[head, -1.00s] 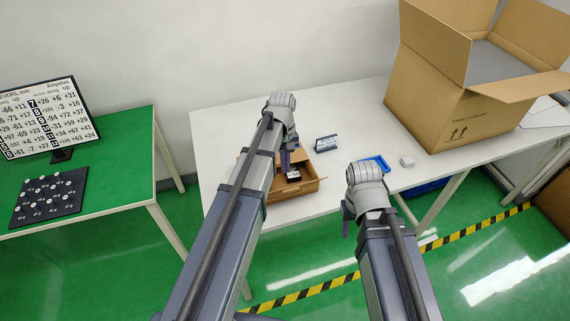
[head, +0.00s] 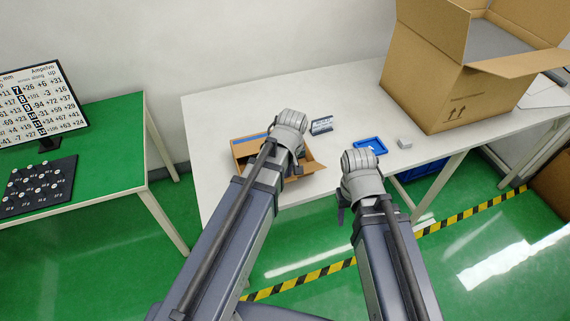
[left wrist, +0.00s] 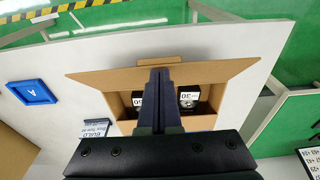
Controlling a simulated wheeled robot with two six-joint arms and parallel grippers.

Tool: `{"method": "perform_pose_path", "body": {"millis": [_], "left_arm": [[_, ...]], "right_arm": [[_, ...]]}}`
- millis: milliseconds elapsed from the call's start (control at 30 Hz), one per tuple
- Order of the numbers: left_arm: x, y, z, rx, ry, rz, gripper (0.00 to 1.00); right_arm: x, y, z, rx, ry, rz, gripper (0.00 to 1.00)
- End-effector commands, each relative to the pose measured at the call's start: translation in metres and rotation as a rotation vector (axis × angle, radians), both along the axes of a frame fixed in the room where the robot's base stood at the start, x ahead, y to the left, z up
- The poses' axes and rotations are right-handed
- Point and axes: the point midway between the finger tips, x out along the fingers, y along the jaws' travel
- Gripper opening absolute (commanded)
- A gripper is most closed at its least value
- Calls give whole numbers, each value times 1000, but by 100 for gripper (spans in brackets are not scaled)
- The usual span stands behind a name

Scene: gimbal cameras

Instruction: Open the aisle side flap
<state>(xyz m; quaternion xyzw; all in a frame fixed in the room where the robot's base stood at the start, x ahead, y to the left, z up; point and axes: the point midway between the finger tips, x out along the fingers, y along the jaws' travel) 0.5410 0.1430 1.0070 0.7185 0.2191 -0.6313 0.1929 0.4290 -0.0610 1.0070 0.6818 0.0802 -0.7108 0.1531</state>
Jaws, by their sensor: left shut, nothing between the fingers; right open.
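The small open carton (head: 243,150) stands on the white table near its front edge, partly hidden by my left arm in the head view. In the left wrist view, a broad cardboard flap (left wrist: 105,79) with a small tab (left wrist: 160,60) spreads outward on the aisle side, toward the striped floor tape. My left gripper (left wrist: 161,73) is shut and empty, its fingertips over this flap; whether they touch it I cannot tell. Black items with white labels (left wrist: 189,98) lie inside the carton. My right gripper (head: 342,208) is open and empty, in front of the table edge.
A small sign (head: 321,125), a blue tray (head: 370,146) and a small pale block (head: 404,143) stand right of the carton. A large open box (head: 440,95) is at the table's right. A green table (head: 110,150) with a number board (head: 35,105) is at left.

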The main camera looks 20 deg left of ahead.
Motion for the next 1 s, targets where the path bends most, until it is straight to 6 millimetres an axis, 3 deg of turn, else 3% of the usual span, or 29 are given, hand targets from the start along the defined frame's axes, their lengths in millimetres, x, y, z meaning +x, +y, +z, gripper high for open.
{"method": "perform_pose_path", "body": {"millis": [467,1000], "left_arm": [[-2,-3,-4,-2,4,2,0],[10,6,1,-2,3,2,0]], "right_arm": [[0,0,-4,0,0,0,50],[0,0,1,0,0,0,50]]}}
